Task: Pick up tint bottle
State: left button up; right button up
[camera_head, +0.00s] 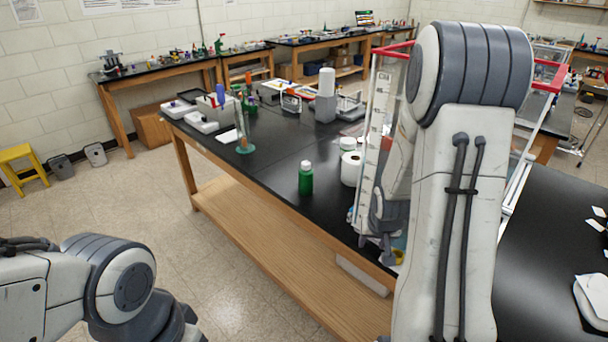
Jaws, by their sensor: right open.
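A small green bottle (305,180), the likeliest tint bottle, stands upright near the front edge of the black-topped table (265,172). My right gripper (381,250) points down near the table's front edge, to the right of and nearer than the bottle. Its jaws are open and do not touch the bottle. My right arm hides part of the table behind it. My left arm shows at the lower left, but its gripper is out of view.
A graduated cylinder (243,130) stands behind and left. White trays (200,122) and a grey device (325,97) are farther back. Table space left of the bottle is clear.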

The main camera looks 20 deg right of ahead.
aim_at(305, 177)
jog(key=i, duration=1.4)
